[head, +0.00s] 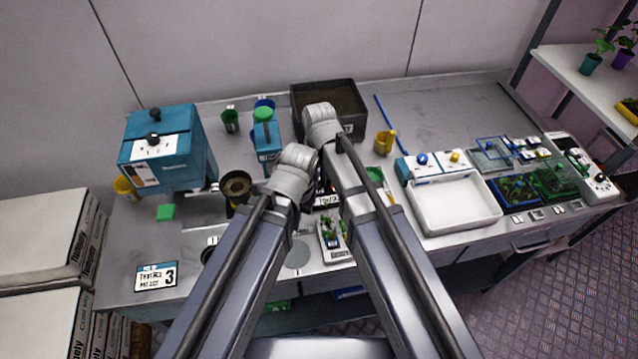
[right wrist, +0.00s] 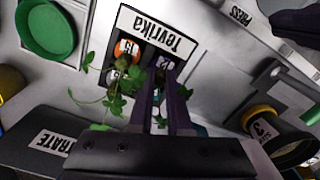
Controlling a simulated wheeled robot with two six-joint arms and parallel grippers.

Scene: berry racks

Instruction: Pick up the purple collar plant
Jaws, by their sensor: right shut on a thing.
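My right gripper (right wrist: 163,88) is shut on a leafy plant (right wrist: 112,98) in the right wrist view. Green leaves spread left of the fingers, with small leaves between and beside them. The fingers hide the plant's collar, so I cannot tell its colour there. The holder also shows in the head view (head: 328,201), partly behind my right arm. My left gripper (head: 303,218) is low near the bench middle; its jaws are too hidden to read.
A white tray with small plants (head: 335,254) stands at the bench front. A dark soil box (head: 355,118) is at the back, a white basin (head: 455,207) to the right and a blue machine (head: 165,150) to the left. A green round dish (right wrist: 45,28) lies near the holder.

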